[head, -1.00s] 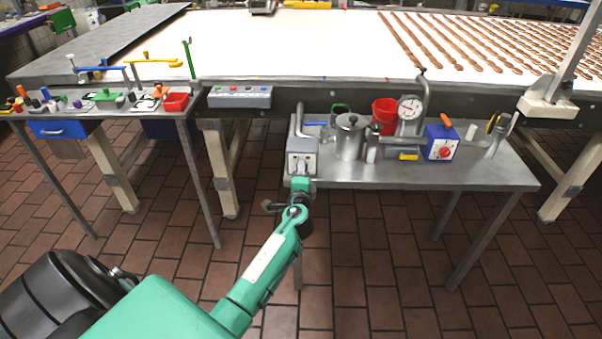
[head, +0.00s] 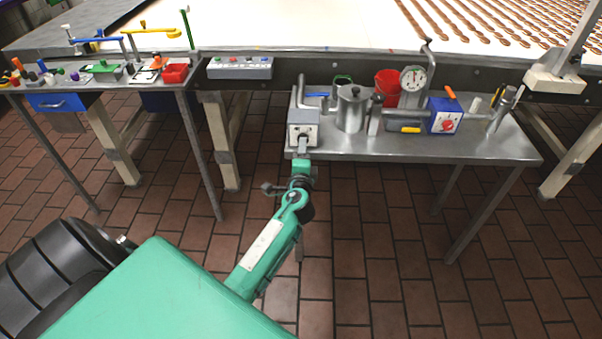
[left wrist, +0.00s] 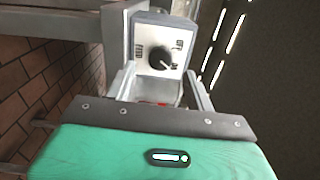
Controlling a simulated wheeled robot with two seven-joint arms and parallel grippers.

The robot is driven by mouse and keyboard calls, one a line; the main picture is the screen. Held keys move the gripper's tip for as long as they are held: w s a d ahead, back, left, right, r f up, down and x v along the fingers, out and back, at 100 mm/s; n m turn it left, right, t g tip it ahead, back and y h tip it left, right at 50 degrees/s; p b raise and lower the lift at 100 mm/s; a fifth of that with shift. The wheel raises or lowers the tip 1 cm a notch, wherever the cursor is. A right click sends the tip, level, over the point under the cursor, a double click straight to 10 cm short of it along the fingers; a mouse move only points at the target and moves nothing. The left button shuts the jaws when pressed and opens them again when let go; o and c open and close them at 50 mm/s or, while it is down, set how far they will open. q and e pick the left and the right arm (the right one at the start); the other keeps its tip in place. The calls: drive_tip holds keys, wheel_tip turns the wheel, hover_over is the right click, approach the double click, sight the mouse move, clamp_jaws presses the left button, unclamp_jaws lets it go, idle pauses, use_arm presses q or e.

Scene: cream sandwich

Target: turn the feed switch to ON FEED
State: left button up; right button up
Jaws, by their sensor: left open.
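The feed switch is a grey box (head: 303,118) at the left front corner of the steel side table. In the left wrist view its pale face carries a round dark knob (left wrist: 160,58) with small label marks on either side, too blurred to read. Which mark the knob points to I cannot tell. My left gripper (head: 304,148) is right in front of the box, pointing at its face. In the left wrist view the gripper's two fingers (left wrist: 163,86) are open, apart on either side below the knob. Contact with the knob cannot be made out. My right gripper is not in view.
Behind runs the white conveyor (head: 300,30). A button panel (head: 240,68) sits on its edge.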

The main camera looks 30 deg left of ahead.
use_arm(q)
drive_tip(key=b+v, duration=0.1)
drive_tip(key=v, duration=0.8)
drive_tip(key=shift+s, duration=0.3)
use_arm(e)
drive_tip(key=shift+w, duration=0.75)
use_arm(q)
drive_tip(key=shift+d, duration=0.1)
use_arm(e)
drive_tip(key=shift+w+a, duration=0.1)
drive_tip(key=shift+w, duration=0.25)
